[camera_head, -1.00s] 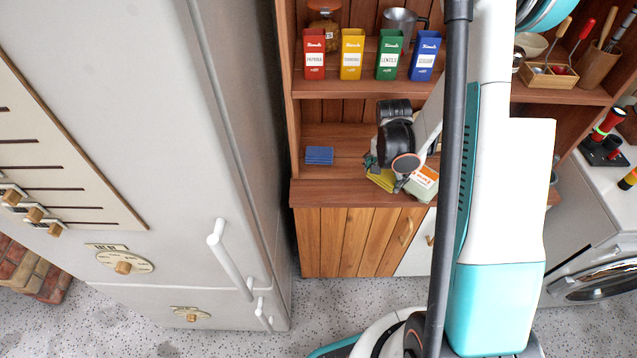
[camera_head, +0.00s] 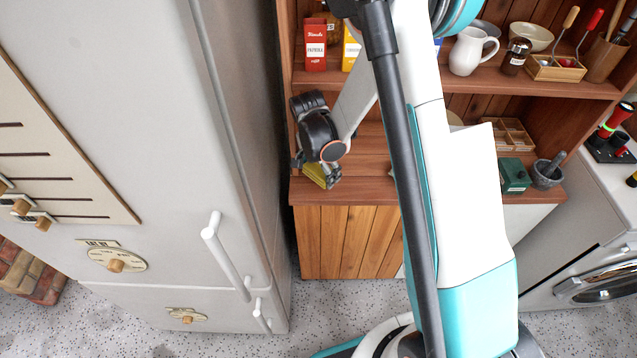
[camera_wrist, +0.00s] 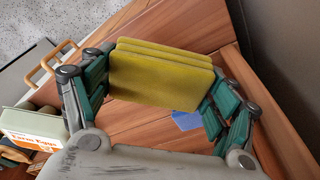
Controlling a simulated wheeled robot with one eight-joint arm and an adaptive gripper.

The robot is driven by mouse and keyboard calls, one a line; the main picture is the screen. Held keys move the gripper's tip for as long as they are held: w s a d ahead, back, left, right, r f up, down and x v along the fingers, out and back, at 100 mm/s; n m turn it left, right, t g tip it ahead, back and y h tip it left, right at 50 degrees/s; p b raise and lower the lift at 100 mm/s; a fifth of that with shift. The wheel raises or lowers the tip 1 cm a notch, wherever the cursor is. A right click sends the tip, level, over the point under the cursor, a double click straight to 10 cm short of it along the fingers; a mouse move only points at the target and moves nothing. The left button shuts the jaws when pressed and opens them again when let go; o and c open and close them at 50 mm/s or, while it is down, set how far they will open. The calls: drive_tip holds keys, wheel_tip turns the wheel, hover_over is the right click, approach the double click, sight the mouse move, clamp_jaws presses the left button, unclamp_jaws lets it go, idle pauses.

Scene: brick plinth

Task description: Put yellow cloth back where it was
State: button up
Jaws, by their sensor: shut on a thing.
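The yellow cloth (camera_wrist: 160,75), a folded stack of layers, is held between the two fingers of my gripper (camera_wrist: 155,88) in the wrist view. In the head view the gripper (camera_head: 322,172) is over the left part of the wooden counter (camera_head: 365,190), and a bit of the yellow cloth (camera_head: 315,174) shows under it. The cloth appears raised above the counter in the wrist view. A blue cloth (camera_wrist: 186,121) lies flat on the counter below and beyond it, partly hidden by the gripper. In the head view the blue cloth is hidden.
An egg carton (camera_wrist: 32,128) stands on the counter at left in the wrist view. The fridge (camera_head: 130,120) is close to the left of the gripper. Above is a shelf (camera_head: 560,88) with tins and a white jug (camera_head: 470,52). A green box (camera_head: 514,176) and mortar (camera_head: 547,174) stand at right.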

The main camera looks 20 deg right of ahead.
sight(319, 181)
drive_tip(key=shift+w+a+f+b, duration=0.1)
drive_tip(key=shift+f+b, duration=0.45)
drive_tip(key=shift+f, duration=0.8)
drive_tip(key=shift+a+f+b, duration=0.1)
drive_tip(key=shift+f+b, duration=0.4)
drive_tip(key=shift+f, duration=0.8)
drive_tip(key=shift+f, duration=0.2)
drive_tip(key=o, duration=0.9)
drive_tip(key=shift+r, duration=0.1)
drive_tip(key=shift+o, duration=0.2)
drive_tip(key=shift+r, duration=0.15)
